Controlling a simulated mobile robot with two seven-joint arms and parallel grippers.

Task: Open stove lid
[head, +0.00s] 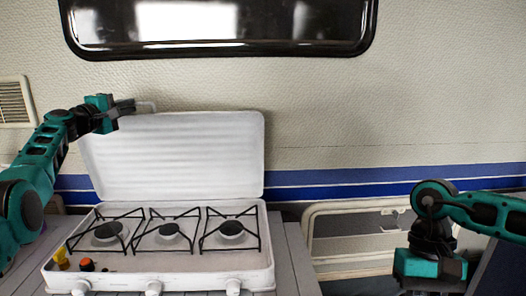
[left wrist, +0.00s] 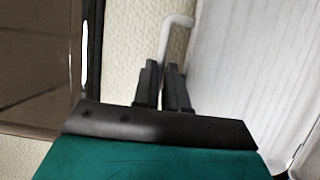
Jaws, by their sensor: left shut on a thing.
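The white stove (head: 160,265) stands on the counter with its lid (head: 180,155) raised, leaning back near the wall. The burners and black grates are uncovered. My left gripper (head: 130,106) is at the lid's upper left corner, shut on the white lid handle (head: 147,105). In the left wrist view the fingers (left wrist: 163,85) close around the white bent handle (left wrist: 178,22), beside the ribbed lid (left wrist: 237,75). My right gripper shows only as a teal and black part low at the right; its fingertips are out of sight.
A dark window (head: 220,25) is above the stove on the cream wall. A yellow item (head: 61,259) and an orange-topped item (head: 87,265) are at the stove's front left. A vent (head: 15,102) is at far left. A framed wall panel (head: 350,235) is right of the stove.

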